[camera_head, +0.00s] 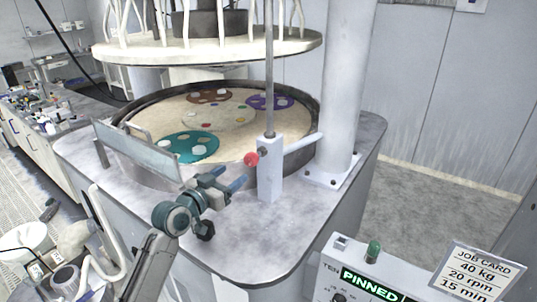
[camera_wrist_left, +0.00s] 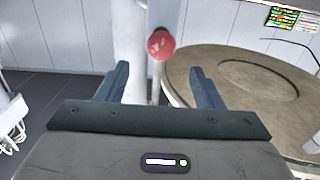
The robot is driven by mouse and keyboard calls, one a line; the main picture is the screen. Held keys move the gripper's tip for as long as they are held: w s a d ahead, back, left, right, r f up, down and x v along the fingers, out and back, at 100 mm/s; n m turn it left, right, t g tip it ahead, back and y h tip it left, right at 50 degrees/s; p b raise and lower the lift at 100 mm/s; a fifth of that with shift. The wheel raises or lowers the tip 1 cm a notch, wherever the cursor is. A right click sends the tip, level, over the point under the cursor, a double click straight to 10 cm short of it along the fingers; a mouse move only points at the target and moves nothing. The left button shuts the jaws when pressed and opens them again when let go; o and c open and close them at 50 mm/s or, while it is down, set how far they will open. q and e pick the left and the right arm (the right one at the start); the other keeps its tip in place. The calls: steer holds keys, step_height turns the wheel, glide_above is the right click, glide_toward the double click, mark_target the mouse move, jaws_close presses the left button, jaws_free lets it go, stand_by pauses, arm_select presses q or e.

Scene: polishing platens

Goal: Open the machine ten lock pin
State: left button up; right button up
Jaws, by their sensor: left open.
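The lock pin shows as a red ball knob (camera_head: 251,159) on the side of a pale block (camera_head: 270,172) at the foot of a thin vertical rod. My left gripper (camera_head: 232,177) is open and empty, just left of and below the knob, over the machine's top. In the left wrist view the red knob (camera_wrist_left: 160,44) lies ahead of the open fingers (camera_wrist_left: 158,72), roughly centred between them and apart from both. The pin's shaft is mostly hidden. The panel display (camera_head: 372,287) reads PINNED. My right gripper is not in view.
The round platen basin (camera_head: 305,103) holds coloured carrier discs, with an upper plate (camera_head: 215,48) above it. A clear guard (camera_head: 138,150) stands on its near edge. A thick white column (camera_head: 345,90) rises right of the block. A job card (camera_head: 481,273) stands at lower right.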

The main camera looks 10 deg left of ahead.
mark_target(247, 161)
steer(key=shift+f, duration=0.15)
arm_select(q)
steer(key=b+x, duration=0.2)
steer(key=x, duration=0.7)
steer(key=shift+w+d, duration=0.1)
steer(key=shift+w, duration=0.2)
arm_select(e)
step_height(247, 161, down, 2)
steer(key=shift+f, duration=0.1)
arm_select(q)
steer(key=shift+w+r+b, duration=0.2)
steer(key=shift+w+b, duration=0.05)
steer(key=shift+b, duration=0.05)
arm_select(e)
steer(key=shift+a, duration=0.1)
arm_select(q)
steer(key=shift+c, duration=0.2)
